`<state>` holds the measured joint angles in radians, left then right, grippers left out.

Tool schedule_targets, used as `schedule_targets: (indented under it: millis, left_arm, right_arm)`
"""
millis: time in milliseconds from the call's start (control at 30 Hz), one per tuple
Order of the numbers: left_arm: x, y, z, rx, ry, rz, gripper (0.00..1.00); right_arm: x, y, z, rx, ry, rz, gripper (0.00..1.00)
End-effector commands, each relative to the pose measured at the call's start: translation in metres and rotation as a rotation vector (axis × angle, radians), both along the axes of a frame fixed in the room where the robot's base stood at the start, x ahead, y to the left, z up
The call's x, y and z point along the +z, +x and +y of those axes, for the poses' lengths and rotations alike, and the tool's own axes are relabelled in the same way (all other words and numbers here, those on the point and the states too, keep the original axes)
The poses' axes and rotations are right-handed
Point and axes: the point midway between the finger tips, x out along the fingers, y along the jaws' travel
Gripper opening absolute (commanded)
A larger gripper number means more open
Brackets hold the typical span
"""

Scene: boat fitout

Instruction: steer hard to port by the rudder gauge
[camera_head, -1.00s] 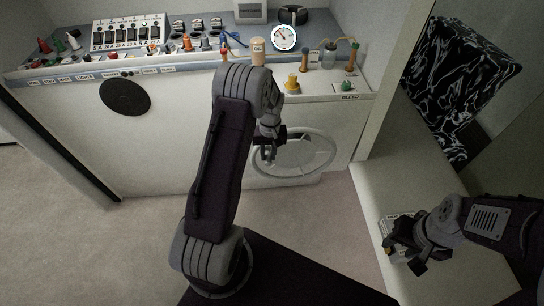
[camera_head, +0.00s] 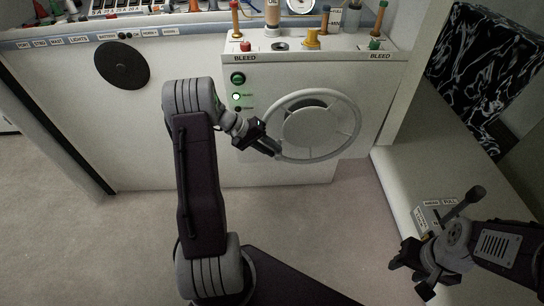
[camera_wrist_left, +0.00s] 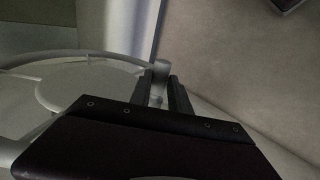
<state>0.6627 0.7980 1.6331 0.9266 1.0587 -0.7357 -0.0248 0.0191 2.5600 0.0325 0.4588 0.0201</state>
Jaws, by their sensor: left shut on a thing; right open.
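The pale steering wheel (camera_head: 352,105) is mounted on the white console front. My left gripper (camera_head: 274,149) is at the wheel's lower left edge. In the left wrist view its two fingers (camera_wrist_left: 163,92) are closed around a pale upright knob (camera_wrist_left: 161,68) at the wheel's rim. The round white gauge (camera_head: 300,5) is cut off by the top edge of the head view, and its needle cannot be read. My right gripper (camera_head: 408,282) is open and empty at the lower right, beside the bench.
A green button and lit lamp (camera_head: 237,97) are left of the wheel. A grey lever (camera_head: 465,200) stands on the right bench, close to my right arm. The carpet in front is clear.

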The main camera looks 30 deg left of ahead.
Motion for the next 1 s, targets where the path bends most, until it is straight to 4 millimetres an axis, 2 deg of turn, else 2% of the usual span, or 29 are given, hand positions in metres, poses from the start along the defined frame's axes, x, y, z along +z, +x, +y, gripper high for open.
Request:
schedule_targets:
  millis: [33, 300, 600, 1000]
  left_arm:
    - [-0.025, -0.003, 0.004, 0.002, -0.021, -0.010, 0.00]
    - [-0.047, 0.002, -0.005, 0.001, -0.187, -0.109, 0.00]
    - [-0.058, 0.006, -0.015, -0.001, -0.209, -0.118, 0.00]
    - [-0.061, 0.008, -0.018, -0.001, -0.210, -0.116, 0.00]
  right_arm:
    - [-0.025, 0.000, 0.000, 0.000, 0.000, 0.000, 0.45]
    - [-0.064, 0.000, 0.000, 0.000, 0.000, 0.000, 0.45]
    - [-0.083, 0.000, 0.000, 0.000, 0.000, 0.000, 0.45]
    - [-0.088, 0.000, 0.000, 0.000, 0.000, 0.000, 0.45]
